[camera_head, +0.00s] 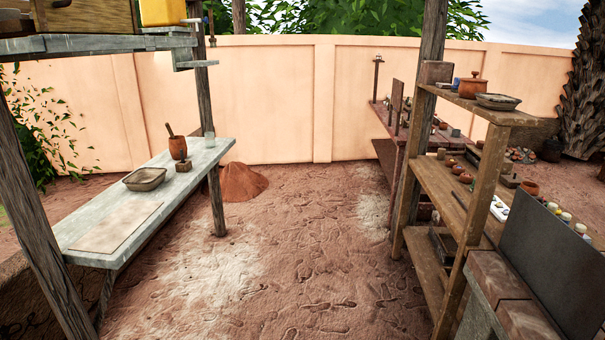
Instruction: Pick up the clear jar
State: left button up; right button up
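A small clear jar (210,139) stands upright near the far right corner of the pale grey bench (76,245) at the left. It is small and far off, so its details are hard to tell. Just left of it on the bench are a brown mortar with a pestle (178,148) and a small dark block (183,166). Neither of my grippers shows in the head view.
A shallow bowl (145,179) and a flat board (116,227) lie on the bench. A wooden post (215,200) stands at the bench's right edge. A wooden shelf (437,181) stands at the right. A clay mound (242,182) lies behind. The middle floor is clear.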

aim_at(210, 139)
jog(key=i, duration=2.2)
jog(key=i+u, duration=0.2)
jog(key=i, duration=0.35)
jog(key=i+u, duration=0.15)
jog(key=i, duration=0.4)
jog(key=i+l+u, duration=0.2)
jog(key=i, duration=0.35)
jog(key=i+l+u, duration=0.15)
jog(key=i, duration=0.4)
